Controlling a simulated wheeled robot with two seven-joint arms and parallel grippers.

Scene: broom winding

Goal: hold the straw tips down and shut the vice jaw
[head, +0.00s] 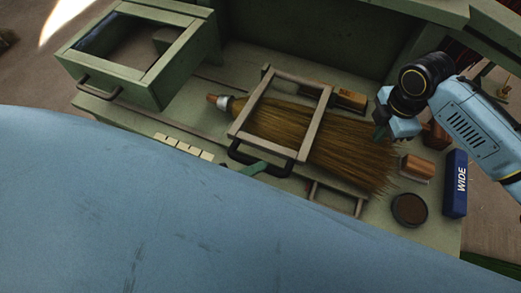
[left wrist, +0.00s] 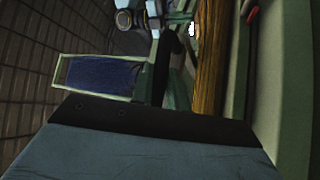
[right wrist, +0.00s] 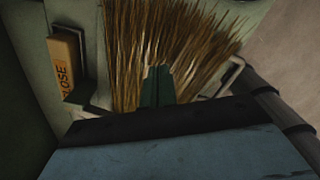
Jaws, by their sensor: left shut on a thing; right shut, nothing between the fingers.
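The straw broom (head: 330,140) lies flat with its bound end to the left and its tips fanned to the right. A pale rectangular vice jaw frame (head: 318,120) lies across the straw, with a black handle (head: 262,158) on its near side. My left gripper (head: 254,168) is shut on this handle; my large blue arm hides much around it. Its finger also shows in the left wrist view (left wrist: 178,95). My right gripper (head: 381,135) is shut and empty over the straw near the tips. In the right wrist view its green fingers (right wrist: 157,88) lie against the straw (right wrist: 165,40).
A blue box marked WIDE (head: 456,183) and a round dark tin (head: 409,209) stand right of the tips. Small wooden blocks (head: 417,168) lie nearby. A block marked CLOSE (right wrist: 66,62) shows beside the straw. A green open-topped box (head: 175,62) stands at the left.

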